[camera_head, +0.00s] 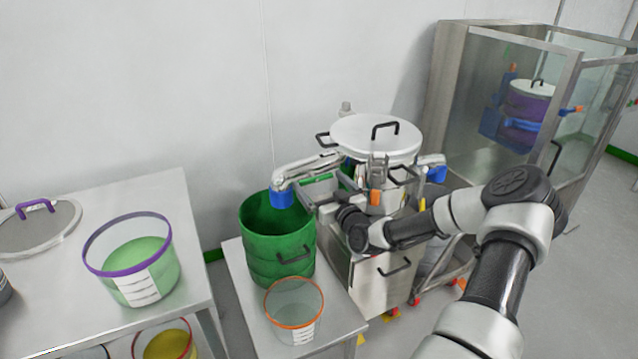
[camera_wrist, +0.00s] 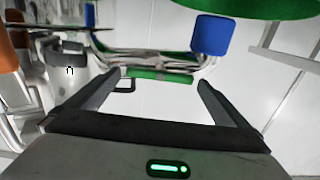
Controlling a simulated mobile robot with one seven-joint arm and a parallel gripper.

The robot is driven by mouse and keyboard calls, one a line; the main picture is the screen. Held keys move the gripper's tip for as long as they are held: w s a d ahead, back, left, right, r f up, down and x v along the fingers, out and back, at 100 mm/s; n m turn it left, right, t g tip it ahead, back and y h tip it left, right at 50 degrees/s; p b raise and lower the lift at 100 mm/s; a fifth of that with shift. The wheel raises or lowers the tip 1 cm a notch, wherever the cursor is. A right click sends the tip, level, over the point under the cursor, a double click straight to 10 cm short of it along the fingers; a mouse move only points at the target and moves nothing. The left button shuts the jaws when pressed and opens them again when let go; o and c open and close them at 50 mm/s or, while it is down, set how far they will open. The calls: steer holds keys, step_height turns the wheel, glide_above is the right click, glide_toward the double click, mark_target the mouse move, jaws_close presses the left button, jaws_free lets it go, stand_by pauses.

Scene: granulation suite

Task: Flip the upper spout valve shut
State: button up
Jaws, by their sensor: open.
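The machine (camera_head: 378,282) is a steel unit with a round white lid (camera_head: 365,135). A silver spout (camera_head: 305,168) with a blue end (camera_head: 283,200) reaches left from its upper part, over the green bucket (camera_head: 275,238). The blue end (camera_wrist: 211,35) also shows in the wrist view. A small orange part (camera_head: 375,198) sits on the machine front below the lid; I cannot tell whether it belongs to the valve. My gripper (camera_wrist: 157,88) is open and empty, its fingers apart, close to the spout's pipework. My arm hides part of the machine front.
A small table (camera_head: 255,312) holds the green bucket and a clear orange-rimmed bucket (camera_head: 293,312). A left bench (camera_head: 190,235) carries a purple-rimmed bucket (camera_head: 135,262). A glass-walled cabinet (camera_head: 450,90) stands behind right. Blank wall lies behind the machine.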

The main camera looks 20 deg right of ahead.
steer(key=shift+w, duration=0.6)
steer(key=c, duration=0.9)
